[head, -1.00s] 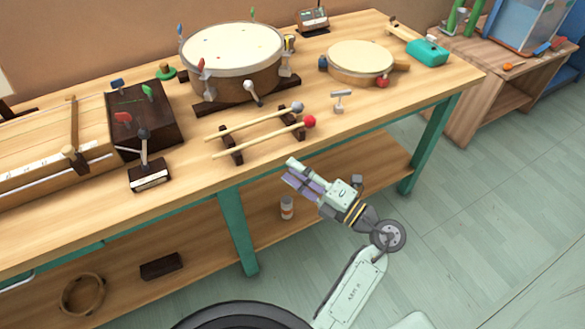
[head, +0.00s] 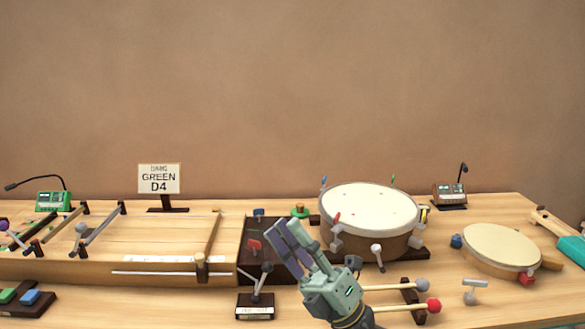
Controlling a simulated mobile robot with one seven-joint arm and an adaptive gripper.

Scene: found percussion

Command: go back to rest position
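My gripper (head: 284,236) shows in the head view, raised in front of the table and pointing up and to the left. Its fingers with purple pads overlap the dark wooden block (head: 252,262) in the picture. I see nothing held between the fingers, but their angle hides whether they are apart or closed. The wrist below the gripper leaves the picture at the bottom edge, and the rest of my arm is out of view.
The large drum (head: 368,208) stands right of my gripper. Mallets with a red head (head: 433,305) and a grey head lie at its lower right. The tan frame drum (head: 500,247) is farther right. A "GREEN D4" sign (head: 158,180) stands at the back left.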

